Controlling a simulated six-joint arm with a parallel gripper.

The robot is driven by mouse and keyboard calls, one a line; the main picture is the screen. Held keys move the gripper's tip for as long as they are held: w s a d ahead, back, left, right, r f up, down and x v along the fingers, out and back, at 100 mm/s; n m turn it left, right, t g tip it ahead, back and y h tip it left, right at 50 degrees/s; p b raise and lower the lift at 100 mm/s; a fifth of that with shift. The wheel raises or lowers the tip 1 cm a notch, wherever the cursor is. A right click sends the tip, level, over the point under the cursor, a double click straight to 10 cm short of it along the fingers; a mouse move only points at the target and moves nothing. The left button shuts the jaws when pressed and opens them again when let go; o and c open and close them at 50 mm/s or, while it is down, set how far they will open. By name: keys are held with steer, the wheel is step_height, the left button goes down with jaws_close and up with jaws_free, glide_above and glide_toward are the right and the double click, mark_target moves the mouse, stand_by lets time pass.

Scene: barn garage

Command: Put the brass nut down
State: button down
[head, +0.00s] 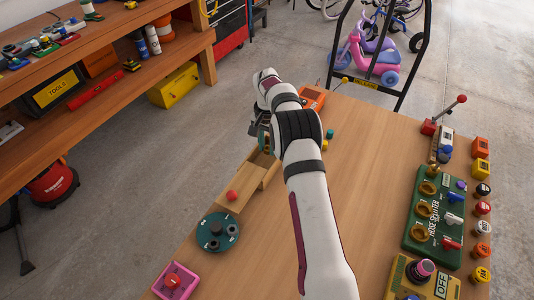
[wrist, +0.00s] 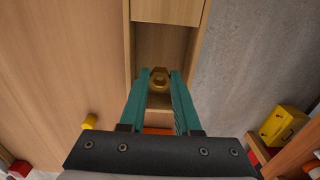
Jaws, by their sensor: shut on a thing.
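My gripper (wrist: 160,75) is shut on the brass nut (wrist: 159,82), which sits between the tips of its two teal fingers in the wrist view. The nut is over the open compartment of a wooden box (wrist: 198,45); I cannot tell whether it touches the floor of the box. In the head view the box (head: 255,178) stands at the left edge of the table, partly covered by a sliding lid with a red knob (head: 232,196).
An orange device (head: 313,97) and small yellow and teal pieces (head: 329,137) lie beyond the box. A round dark-green plate (head: 217,232) and a pink button box (head: 175,281) stand nearer. A green knob panel (head: 435,215) is at right. The table's middle (head: 375,170) is clear.

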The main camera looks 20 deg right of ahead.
mark_target(267, 149)
steer(key=shift+f, duration=2)
steer(key=c, duration=0.9)
jaws_free()
step_height(267, 149, up, 12)
steer(key=r, duration=0.1)
steer(key=s+a+r+n, duration=0.1)
steer(key=s+a+r, duration=0.3)
steer(key=s+r, duration=0.5)
steer(key=s+a+r+n+y, duration=0.1)
steer(key=s+a+r, duration=0.1)
steer(key=s, duration=0.9)
steer(key=s+a+r+n, duration=0.1)
steer(key=s+a, duration=0.2)
steer(key=s, duration=0.8)
steer(key=s+a+f, duration=0.1)
steer(key=s+f, duration=0.3)
steer(key=s, duration=0.6)
steer(key=shift+s+y, duration=0.35)
steer(key=shift+y, duration=0.05)
